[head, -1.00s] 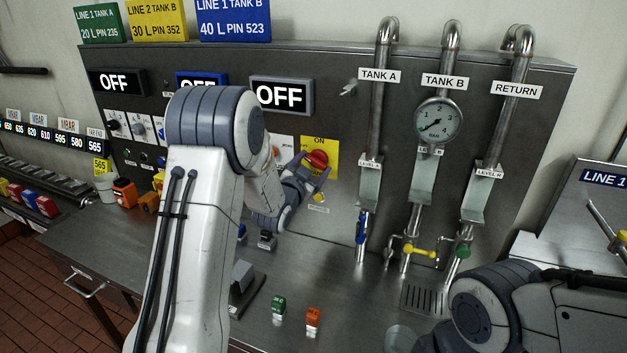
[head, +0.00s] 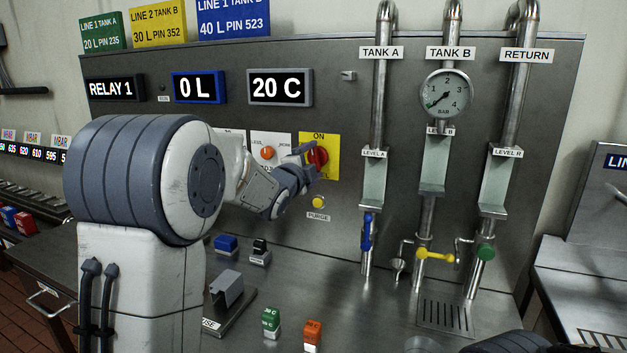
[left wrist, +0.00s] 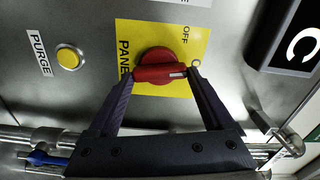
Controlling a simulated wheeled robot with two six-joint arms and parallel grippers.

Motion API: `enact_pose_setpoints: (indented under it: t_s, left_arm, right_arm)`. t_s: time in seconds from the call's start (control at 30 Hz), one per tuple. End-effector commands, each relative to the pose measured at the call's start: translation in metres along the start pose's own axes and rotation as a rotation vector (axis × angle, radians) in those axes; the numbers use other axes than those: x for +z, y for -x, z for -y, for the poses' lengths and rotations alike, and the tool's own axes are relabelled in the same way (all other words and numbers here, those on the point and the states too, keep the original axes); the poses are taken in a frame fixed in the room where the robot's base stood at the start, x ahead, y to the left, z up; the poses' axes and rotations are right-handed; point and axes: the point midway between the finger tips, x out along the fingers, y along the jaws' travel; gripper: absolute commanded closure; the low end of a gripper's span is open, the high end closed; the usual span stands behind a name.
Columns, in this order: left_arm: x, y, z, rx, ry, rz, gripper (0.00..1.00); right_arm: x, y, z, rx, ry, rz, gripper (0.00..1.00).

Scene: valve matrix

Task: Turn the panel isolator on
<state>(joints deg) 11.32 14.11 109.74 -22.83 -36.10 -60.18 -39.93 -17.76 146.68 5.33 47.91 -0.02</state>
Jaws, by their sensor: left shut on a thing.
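The panel isolator is a red rotary knob (head: 318,158) on a yellow plate (head: 333,147), with ON at the top in the head view. My left gripper (head: 311,157) is at the knob, its fingers on either side of the grip bar. In the left wrist view the fingers (left wrist: 162,76) are shut on the red knob (left wrist: 155,62). Its white mark points right there, away from the PANEL lettering, toward the plate's ON end. The displays read RELAY 1 (head: 111,88), 0 L (head: 198,87) and 20 C (head: 279,88).
A yellow PURGE button (head: 319,202) sits just below the isolator. Pipes with a blue valve handle (head: 367,231), a yellow one (head: 434,254) and a green one (head: 487,252) stand to the right. Green (head: 270,322) and orange (head: 313,333) blocks are on the bench.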

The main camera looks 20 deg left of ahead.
Motion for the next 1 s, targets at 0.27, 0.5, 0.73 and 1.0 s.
enact_pose_setpoints:
  t_s: [0.27,0.5,0.73,1.0]
  left_arm:
    - [0.000,0.000,-0.004,0.000,-0.146,-0.001,0.71]
    - [0.000,0.000,-0.003,0.002,-0.200,-0.002,0.71]
    - [-0.001,0.000,-0.002,0.003,-0.211,-0.002,0.71]
    - [-0.001,0.000,-0.002,0.003,-0.212,-0.002,0.00]
  right_arm:
    - [0.002,-0.031,-0.002,0.000,0.000,0.000,0.33]
    - [0.002,-0.038,-0.003,0.000,0.000,0.000,0.33]
    - [0.002,-0.038,-0.003,0.000,0.000,0.000,0.33]
    - [0.002,-0.038,-0.003,0.000,0.000,0.000,0.33]
